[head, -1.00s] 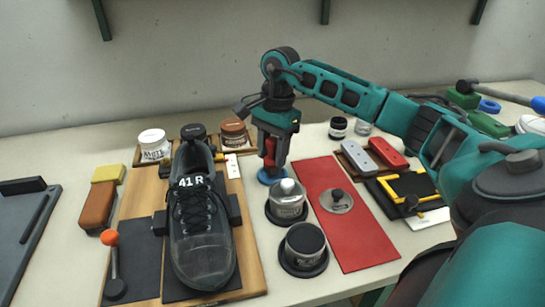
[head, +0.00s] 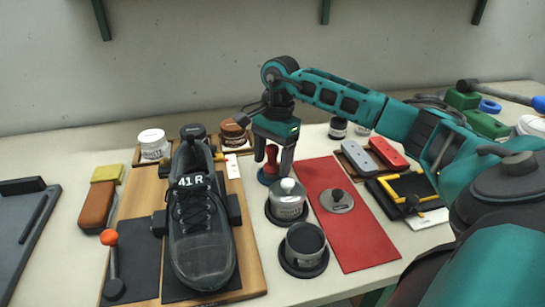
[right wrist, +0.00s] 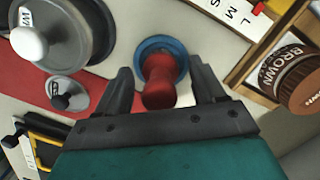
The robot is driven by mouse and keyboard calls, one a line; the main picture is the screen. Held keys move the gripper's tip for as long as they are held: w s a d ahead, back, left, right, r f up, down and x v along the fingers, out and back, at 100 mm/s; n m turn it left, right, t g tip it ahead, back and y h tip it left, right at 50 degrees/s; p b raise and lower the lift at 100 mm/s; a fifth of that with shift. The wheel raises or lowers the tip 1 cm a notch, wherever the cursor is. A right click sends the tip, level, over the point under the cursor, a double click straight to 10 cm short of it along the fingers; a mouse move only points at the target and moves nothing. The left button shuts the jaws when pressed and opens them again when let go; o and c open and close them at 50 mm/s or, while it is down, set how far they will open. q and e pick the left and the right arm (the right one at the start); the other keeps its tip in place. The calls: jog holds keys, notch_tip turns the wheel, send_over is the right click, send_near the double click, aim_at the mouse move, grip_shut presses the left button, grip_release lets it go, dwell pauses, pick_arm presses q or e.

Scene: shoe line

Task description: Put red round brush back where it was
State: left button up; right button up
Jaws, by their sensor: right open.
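The red round brush (head: 271,158) stands upright on a round blue base (head: 264,179) on the table, left of the red mat. In the right wrist view the red handle (right wrist: 158,85) points toward the camera, with the blue disc (right wrist: 176,45) beyond it. My right gripper (head: 273,163) is open, with one finger on each side of the red handle. In the right wrist view gaps show between both fingers (right wrist: 163,85) and the handle. My left gripper is not in view.
A red mat (head: 345,238) lies to the right. A brown jar (right wrist: 303,76) on a wooden rack and a black shoe (head: 200,235) are to the left.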

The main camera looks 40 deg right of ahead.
notch_tip(320, 180, up, 12)
jog(key=d+p, duration=0.1)
jog(key=shift+d, duration=0.25)
dwell(0.6)
